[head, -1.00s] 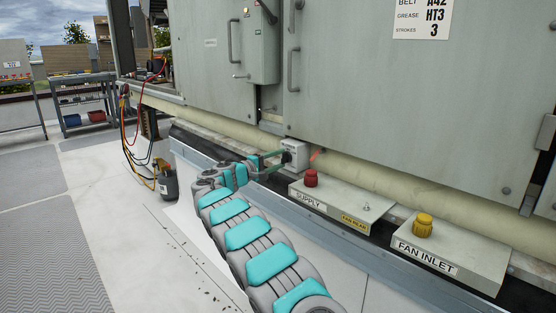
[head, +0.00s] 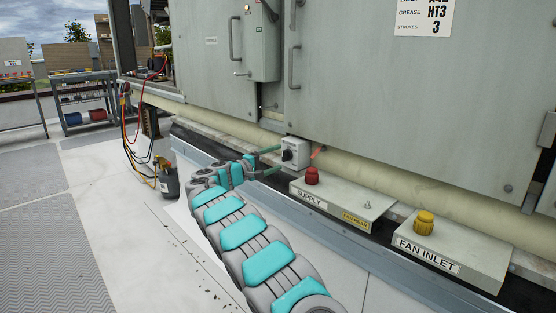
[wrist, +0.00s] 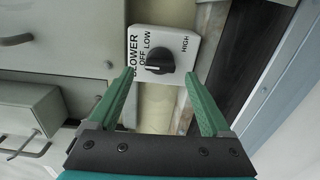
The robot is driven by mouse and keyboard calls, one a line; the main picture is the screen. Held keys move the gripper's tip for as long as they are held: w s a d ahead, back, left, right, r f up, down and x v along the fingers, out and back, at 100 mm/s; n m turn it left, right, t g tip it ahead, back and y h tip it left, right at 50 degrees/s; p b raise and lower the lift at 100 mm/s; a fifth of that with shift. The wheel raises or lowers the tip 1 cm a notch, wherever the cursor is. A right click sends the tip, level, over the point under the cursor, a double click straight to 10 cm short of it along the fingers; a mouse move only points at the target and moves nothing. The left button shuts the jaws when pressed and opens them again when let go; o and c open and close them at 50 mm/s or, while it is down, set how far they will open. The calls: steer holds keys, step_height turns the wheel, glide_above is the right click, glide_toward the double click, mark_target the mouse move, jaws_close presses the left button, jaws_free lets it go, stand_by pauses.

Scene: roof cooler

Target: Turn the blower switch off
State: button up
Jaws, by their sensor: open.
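The blower switch is a white box (wrist: 178,43) marked BLOWER, OFF, LOW and HIGH, with a black rotary knob (wrist: 159,61). In the wrist view the knob's pale mark points left, close to the word OFF; the exact setting is hard to tell. In the head view the box (head: 297,154) sits low on the unit's wall, with its dark knob facing my gripper (head: 277,159). In the wrist view the two green fingers of my gripper (wrist: 159,74) are open, one on each side of the knob, apart from it and holding nothing.
Right of the switch, a red button (head: 311,176) stands on the SUPPLY box and a yellow button (head: 423,223) on the FAN INLET box. A small orange-red piece (head: 318,156) is beside the switch. The walkway at left is clear.

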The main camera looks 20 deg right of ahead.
steer(key=v, duration=0.6)
steer(key=shift+b, duration=0.35)
steer(key=s+d+r+m+g+y, duration=0.2)
steer(key=s+d+g, duration=0.3)
steer(key=s, duration=0.7)
steer(key=s+d+f+m+g+y, duration=0.1)
steer(key=s+y, duration=0.1)
steer(key=s, duration=0.7)
steer(key=s+d+f+m+g+y, duration=0.1)
steer(key=s+f+y, duration=0.1)
steer(key=s, duration=0.6)
steer(key=s+a+f+y, duration=0.3)
steer(key=s+a, duration=0.4)
steer(key=s, duration=0.4)
steer(key=s+a+f+y, duration=0.4)
steer(key=s+a, duration=0.4)
steer(key=s, duration=0.3)
steer(key=s+a+f+g+y, duration=0.1)
steer(key=s+a+f+y, duration=0.3)
steer(key=s, duration=0.7)
steer(key=a+f, duration=0.2)
steer(key=a, duration=0.2)
steer(key=shift+s, duration=0.35)
steer(key=shift+a, duration=0.1)
